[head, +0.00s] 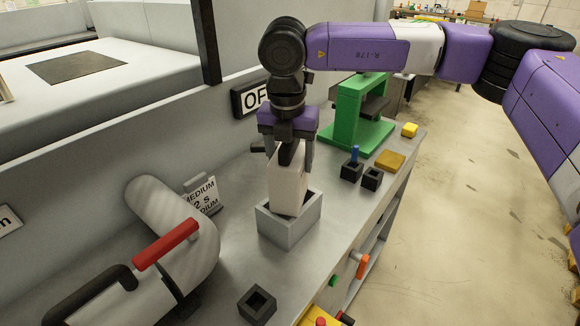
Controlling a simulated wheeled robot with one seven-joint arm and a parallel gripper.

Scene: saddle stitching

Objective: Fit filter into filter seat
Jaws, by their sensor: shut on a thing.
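The filter (287,186) is a pale, upright block with a dark top part. My gripper (290,155) is shut on the filter at its top, with its fingers pointing down on either side. The filter seat (287,234) is a light grey, open-topped square box on the grey bench. The filter's lower end is at the seat's opening and looks slightly tilted. The seat's front wall hides the filter's bottom, so I cannot tell how deep it sits.
A small black socket (257,305) is at the front. A green frame (352,115), black holders (362,175) and yellow blocks (390,160) stand at the back right. The bench (335,215) is clear right of the seat.

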